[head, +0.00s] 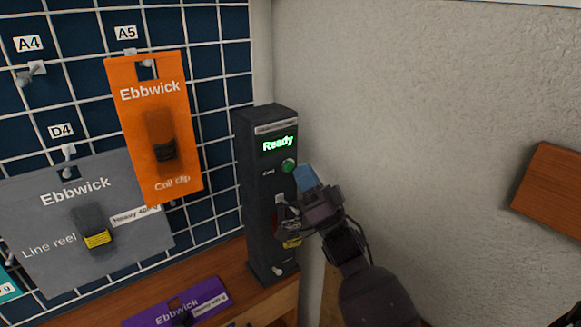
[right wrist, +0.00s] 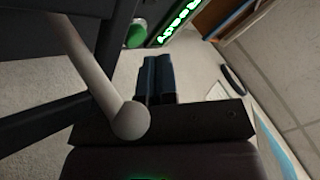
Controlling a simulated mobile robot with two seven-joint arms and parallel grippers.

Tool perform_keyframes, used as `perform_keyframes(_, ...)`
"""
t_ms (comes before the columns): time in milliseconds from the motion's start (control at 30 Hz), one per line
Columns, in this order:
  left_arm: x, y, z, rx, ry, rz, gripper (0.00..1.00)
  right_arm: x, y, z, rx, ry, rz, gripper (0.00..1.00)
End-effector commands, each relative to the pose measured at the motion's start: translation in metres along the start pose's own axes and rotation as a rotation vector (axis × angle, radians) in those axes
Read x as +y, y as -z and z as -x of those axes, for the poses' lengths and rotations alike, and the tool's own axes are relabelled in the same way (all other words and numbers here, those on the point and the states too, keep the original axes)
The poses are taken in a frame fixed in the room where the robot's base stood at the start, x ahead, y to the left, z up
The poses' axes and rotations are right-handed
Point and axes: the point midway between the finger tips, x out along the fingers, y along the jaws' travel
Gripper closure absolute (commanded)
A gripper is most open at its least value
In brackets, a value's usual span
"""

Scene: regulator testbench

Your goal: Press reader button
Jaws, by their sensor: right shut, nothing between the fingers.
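The reader (head: 250,190) is a dark upright column on the wooden shelf, with a lit display (head: 278,144) reading "Ready". Its round green button (head: 289,165) is just below the display. The button also shows in the right wrist view (right wrist: 137,33), beside the lit display (right wrist: 180,18). My right gripper (head: 307,178) has blue fingertips and is shut and empty. In the head view its tips are just right of and slightly below the button. In the right wrist view the fingertips (right wrist: 158,78) appear apart from the button. My left gripper is not in view.
A blue grid panel (head: 60,105) at left holds an orange card (head: 133,95) and a grey card (head: 45,225). A purple card (head: 165,312) is low in front. A pale knobbed peg (right wrist: 128,120) looms close in the right wrist view. Bare wall (head: 420,80) lies right of the reader.

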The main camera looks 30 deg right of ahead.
Motion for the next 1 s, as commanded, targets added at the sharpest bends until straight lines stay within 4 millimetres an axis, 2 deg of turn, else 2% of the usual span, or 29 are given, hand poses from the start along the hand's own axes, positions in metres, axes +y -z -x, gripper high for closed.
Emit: perform_keyframes(1000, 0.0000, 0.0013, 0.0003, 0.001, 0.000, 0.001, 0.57, 0.0056, -0.0056, -0.0078, 0.000, 0.000, 0.000, 1.00)
